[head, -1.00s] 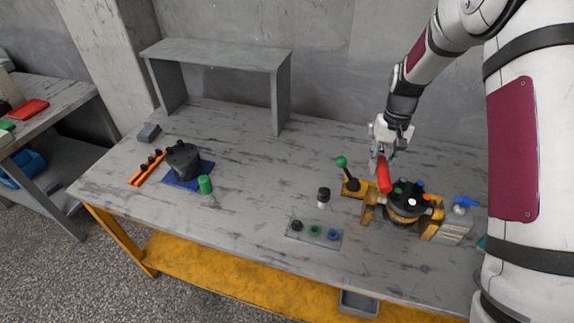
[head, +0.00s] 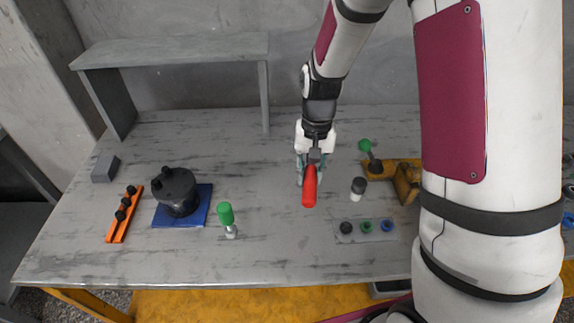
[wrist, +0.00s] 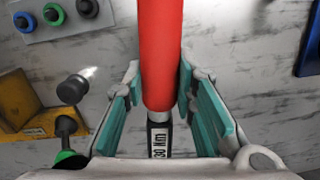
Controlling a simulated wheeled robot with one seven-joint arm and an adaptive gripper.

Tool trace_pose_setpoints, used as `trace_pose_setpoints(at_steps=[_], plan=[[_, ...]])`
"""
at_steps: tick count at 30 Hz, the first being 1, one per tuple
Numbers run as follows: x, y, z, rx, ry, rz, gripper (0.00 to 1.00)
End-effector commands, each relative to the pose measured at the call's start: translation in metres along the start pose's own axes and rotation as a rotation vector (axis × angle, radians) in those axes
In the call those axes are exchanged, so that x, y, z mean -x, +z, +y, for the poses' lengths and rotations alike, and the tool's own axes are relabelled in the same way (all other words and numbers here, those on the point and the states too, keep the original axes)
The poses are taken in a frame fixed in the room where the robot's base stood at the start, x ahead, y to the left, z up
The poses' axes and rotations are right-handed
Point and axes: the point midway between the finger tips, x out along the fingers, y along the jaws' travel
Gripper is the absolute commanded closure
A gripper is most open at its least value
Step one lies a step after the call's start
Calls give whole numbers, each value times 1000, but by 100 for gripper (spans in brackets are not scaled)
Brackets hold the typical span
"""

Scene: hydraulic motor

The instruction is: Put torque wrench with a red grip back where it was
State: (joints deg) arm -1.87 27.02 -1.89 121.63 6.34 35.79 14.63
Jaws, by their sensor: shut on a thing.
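The torque wrench with a red grip (head: 310,188) is in my gripper (head: 309,165), above the middle of the workbench. In the wrist view the red grip (wrist: 160,55) points away from the palm, and a dark shaft marked "30 Nm" (wrist: 160,138) lies between the teal finger pads of my gripper (wrist: 160,95). My gripper is shut on the wrench. The wrench's far end is hidden by the gripper.
A black motor part (head: 177,190) sits on a blue mat (head: 206,211), beside an orange rack (head: 117,232). A plate with coloured rings (head: 345,239), a dark-topped cylinder (head: 358,187) and a green-knobbed lever (head: 366,147) are to the right. A grey shelf (head: 170,50) stands behind.

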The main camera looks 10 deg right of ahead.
Motion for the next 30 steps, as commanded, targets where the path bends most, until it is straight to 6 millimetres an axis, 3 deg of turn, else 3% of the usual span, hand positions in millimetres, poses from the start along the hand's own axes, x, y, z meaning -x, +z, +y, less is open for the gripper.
trace_pose_setpoints(at_steps=[1, 6, 14, 19, 30], plan=[[-16, 5, 2, -40, -2, -1, 100], [-42, 36, 10, -156, -3, -4, 100], [-60, 61, 17, -241, -1, -4, 100], [-62, 47, 1, -244, -1, -4, 100], [-66, -13, -64, -245, -2, -4, 100]])
